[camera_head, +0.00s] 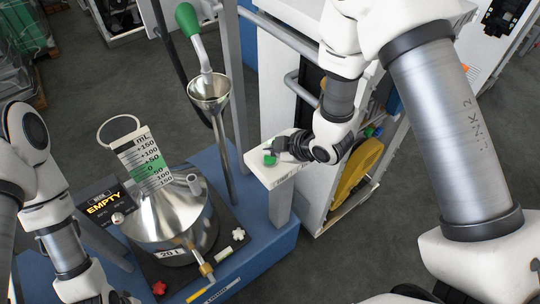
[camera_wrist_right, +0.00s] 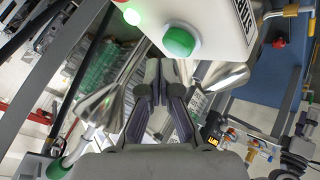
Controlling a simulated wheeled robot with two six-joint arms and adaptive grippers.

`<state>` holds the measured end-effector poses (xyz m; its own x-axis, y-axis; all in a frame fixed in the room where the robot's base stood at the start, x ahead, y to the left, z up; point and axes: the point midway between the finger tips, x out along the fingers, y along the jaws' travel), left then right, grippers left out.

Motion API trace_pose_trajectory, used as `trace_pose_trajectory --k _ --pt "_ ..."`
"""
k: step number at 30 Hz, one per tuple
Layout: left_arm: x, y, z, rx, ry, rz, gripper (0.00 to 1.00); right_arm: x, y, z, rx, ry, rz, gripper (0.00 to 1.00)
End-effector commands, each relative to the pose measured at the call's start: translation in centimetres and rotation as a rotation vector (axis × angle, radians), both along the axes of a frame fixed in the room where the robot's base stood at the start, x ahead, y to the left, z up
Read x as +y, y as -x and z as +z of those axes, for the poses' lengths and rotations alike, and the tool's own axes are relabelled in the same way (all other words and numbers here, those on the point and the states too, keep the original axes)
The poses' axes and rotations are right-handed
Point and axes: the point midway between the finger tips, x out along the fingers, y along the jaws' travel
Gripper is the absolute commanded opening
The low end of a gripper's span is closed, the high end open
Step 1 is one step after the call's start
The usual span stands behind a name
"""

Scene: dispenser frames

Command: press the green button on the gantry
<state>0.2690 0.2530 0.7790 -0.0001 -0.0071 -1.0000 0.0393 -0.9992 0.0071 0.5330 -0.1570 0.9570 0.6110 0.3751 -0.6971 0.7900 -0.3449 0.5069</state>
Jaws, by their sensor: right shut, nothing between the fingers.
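The green button (camera_head: 270,159) sits on the white box (camera_head: 287,177) on a post of the gantry. It shows round and domed in the right wrist view (camera_wrist_right: 180,40), just above and right of my fingertips. My right gripper (camera_head: 268,146) is shut and empty, with its fingertips close by the button. Its dark fingers show together in the wrist view (camera_wrist_right: 161,68). I cannot tell whether they touch the button. My left arm is at the lower left of the head view; its gripper is out of frame.
A steel vessel (camera_head: 172,215) with a scale card and an EMPTY display (camera_head: 103,207) stands on the blue base (camera_head: 270,246). A steel funnel (camera_head: 209,88) with a green-handled lever (camera_head: 188,20) is behind. A small green light (camera_wrist_right: 132,16) glows beside the button. A white cabinet stands right.

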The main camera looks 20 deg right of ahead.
Motion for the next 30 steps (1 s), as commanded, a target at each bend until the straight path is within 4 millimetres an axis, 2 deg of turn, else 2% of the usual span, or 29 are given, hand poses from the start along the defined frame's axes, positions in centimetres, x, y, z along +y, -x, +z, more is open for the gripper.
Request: trace_pose_trajectory --k 16,30 --pt "0.0 0.0 3.9 0.0 0.0 0.0 0.4 0.0 0.0 5.0 -0.001 0.0 0.001 0.0" --pt "0.0 0.0 3.9 0.0 0.0 0.0 0.4 0.0 0.0 5.0 0.0 0.0 0.0 0.0"
